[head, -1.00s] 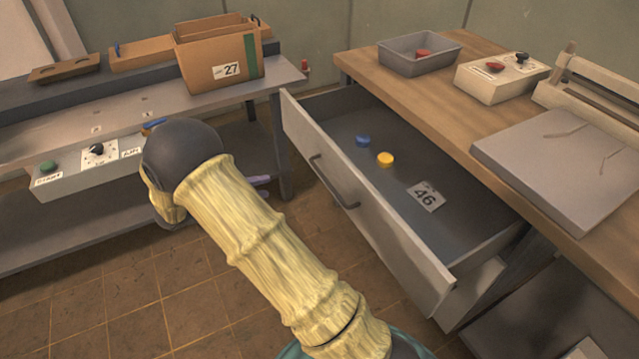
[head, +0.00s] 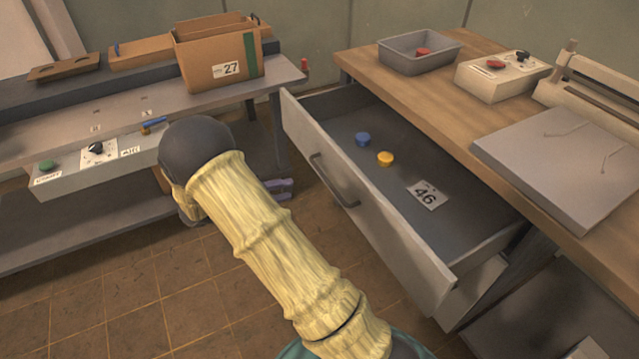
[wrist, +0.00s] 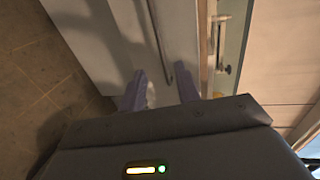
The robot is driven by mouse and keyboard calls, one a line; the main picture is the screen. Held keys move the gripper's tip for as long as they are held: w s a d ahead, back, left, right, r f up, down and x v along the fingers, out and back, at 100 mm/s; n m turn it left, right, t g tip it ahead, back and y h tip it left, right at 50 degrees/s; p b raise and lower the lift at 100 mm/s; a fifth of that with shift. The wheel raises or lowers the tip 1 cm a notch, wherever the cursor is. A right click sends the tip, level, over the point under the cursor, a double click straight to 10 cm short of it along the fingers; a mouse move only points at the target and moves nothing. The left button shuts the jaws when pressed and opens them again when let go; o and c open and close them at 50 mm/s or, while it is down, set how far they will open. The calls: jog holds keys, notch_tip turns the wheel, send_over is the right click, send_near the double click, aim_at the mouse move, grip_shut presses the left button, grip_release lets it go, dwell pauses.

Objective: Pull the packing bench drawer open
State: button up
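The packing bench drawer (head: 385,245) stands well open in the head view, pulled out from under the wooden bench top. Its grey front carries a dark bar handle (head: 333,182). Inside lie a blue disc (head: 362,139), a yellow disc (head: 385,159) and a card marked 46 (head: 424,195). The purple fingers of my gripper (head: 280,189) show left of the handle, apart from it, with the rest hidden behind my arm. In the wrist view my gripper (wrist: 160,93) has its fingers spread with nothing between them, and a pale panel with a bar lies beyond.
The bench top (head: 430,110) holds a grey bin (head: 400,62), a control box (head: 490,85) and a sealer-like device (head: 570,150). A second bench at left carries a cardboard box marked 27 (head: 200,80) and a control panel (head: 75,180). Brown tiled floor (head: 130,300) lies clear between.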

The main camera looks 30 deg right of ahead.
jog(key=b+x, duration=0.1)
jog(key=x, duration=1)
jog(key=shift+c, duration=0.2)
grip_shut()
